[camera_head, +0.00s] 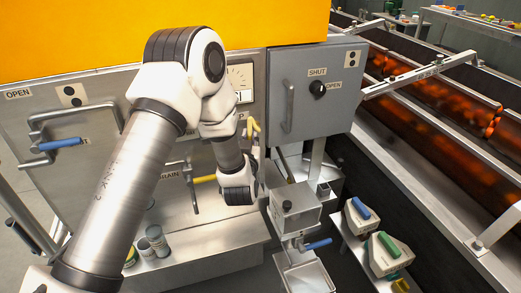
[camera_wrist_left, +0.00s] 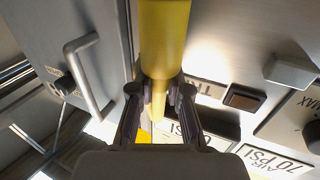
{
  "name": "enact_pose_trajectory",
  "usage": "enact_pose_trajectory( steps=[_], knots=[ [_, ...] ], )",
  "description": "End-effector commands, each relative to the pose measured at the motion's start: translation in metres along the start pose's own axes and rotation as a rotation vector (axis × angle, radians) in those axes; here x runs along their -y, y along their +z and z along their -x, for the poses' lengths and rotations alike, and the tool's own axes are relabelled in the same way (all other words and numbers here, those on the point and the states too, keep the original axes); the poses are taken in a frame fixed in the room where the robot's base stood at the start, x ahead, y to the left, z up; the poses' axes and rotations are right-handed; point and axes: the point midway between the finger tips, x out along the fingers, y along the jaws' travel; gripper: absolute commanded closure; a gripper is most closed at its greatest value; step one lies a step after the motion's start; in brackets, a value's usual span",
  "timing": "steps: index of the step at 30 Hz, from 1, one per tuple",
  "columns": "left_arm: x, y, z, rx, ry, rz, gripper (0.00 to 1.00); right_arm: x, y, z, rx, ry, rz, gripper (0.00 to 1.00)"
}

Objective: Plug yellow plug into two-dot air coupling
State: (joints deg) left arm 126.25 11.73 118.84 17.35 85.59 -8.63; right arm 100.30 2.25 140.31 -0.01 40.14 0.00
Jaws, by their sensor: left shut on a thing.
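The yellow plug (camera_wrist_left: 165,40) is a long yellow cylinder in the left wrist view, narrowing to a tip between the fingers. My left gripper (camera_wrist_left: 160,98) is shut on it. In the head view my left arm reaches in front of the steel machine, and its wrist hides most of the gripper. A small yellow piece (camera_head: 252,127) shows just past the wrist, probably part of the plug. A two-dot plate (camera_head: 352,58) is on the grey box at right, and another two-dot plate (camera_head: 72,95) is on the left panel. I cannot make out the air coupling. My right gripper is not in view.
The grey box with the SHUT/OPEN knob (camera_head: 318,88) and a vertical handle (camera_head: 288,105) stands close right of the wrist. A yellow lever (camera_head: 205,179) is beside the DRAIN label. An AIR 70 PSI label (camera_wrist_left: 283,160) shows in the left wrist view.

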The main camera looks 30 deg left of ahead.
Motion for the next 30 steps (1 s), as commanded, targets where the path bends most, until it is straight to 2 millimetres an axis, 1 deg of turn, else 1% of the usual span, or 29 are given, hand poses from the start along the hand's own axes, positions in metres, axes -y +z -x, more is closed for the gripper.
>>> enact_pose_trajectory(
  steps=[1, 10, 13, 17, 24, 27, 30],
  knots=[
    [0.001, -0.002, 0.000, 0.000, -0.002, 0.001, 1.00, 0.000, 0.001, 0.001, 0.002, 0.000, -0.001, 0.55],
    [0.001, -0.002, 0.000, 0.001, -0.001, 0.001, 1.00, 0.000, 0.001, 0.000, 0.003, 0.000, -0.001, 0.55],
    [0.001, 0.003, 0.000, 0.001, 0.000, 0.001, 1.00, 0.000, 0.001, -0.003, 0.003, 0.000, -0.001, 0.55],
    [0.001, 0.013, 0.000, 0.002, 0.000, 0.000, 1.00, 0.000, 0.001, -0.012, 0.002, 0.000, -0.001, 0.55],
    [0.001, 0.042, 0.000, 0.002, 0.000, 0.000, 1.00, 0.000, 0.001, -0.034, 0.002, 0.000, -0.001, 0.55],
    [0.000, 0.051, 0.000, 0.001, 0.000, 0.000, 1.00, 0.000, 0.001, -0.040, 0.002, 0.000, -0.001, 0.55],
    [0.000, 0.056, 0.000, 0.001, 0.000, 0.000, 1.00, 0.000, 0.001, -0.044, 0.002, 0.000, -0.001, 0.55]
  ],
)
